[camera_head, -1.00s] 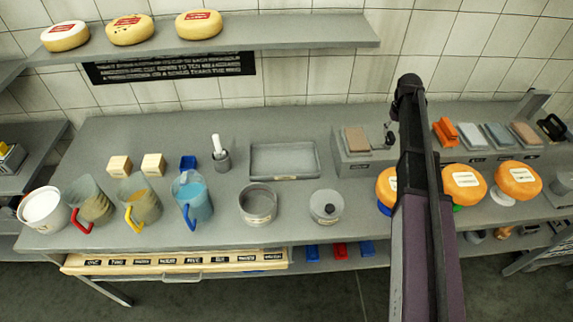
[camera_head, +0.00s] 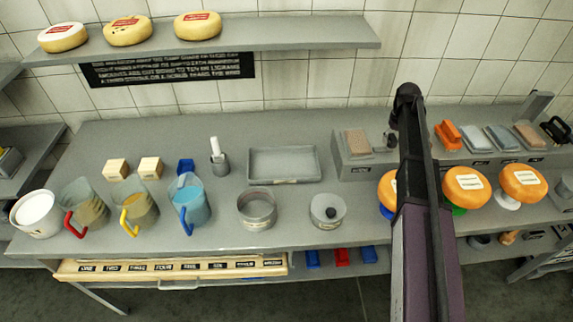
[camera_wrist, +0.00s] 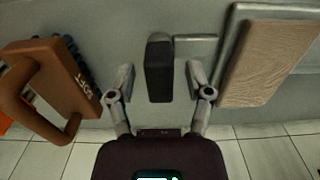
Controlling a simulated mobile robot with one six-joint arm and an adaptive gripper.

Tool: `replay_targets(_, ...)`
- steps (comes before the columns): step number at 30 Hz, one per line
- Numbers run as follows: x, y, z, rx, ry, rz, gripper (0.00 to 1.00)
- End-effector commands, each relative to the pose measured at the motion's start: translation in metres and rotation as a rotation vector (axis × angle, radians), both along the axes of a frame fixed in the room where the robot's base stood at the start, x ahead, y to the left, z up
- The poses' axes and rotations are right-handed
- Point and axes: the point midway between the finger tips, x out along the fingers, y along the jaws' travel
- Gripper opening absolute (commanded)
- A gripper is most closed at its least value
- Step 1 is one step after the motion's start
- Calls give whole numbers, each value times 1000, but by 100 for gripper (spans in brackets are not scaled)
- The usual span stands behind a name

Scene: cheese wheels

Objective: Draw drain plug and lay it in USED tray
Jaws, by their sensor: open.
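My gripper (camera_wrist: 158,76) is open in the wrist view, with one finger on each side of a dark upright block (camera_wrist: 159,50). The block has a grey metal bar beside it. I cannot tell whether the fingers touch it, or whether it is the drain plug. In the head view my own arm hides most of the gripper. A shallow grey tray (camera_head: 283,178) with a small front label lies on the bench; its lettering is too small to read. A round grey lidded pot (camera_head: 327,220) with a dark knob stands in front of it.
In the head view, orange cheeses (camera_head: 465,187) stand right of my arm. Jugs (camera_head: 190,203) and an open round pot (camera_head: 257,212) stand left. The bench behind the tray is clear.

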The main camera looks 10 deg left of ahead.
Motion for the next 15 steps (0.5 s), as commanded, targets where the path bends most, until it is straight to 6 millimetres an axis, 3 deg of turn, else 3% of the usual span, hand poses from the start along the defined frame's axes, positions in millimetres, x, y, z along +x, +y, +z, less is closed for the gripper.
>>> replay_targets(4,0,0,0,0,0,0,66)
replay_targets(9,0,0,0,0,0,0,15)
replay_targets(11,0,0,0,0,0,0,0)
replay_targets(15,0,0,0,0,0,0,0)
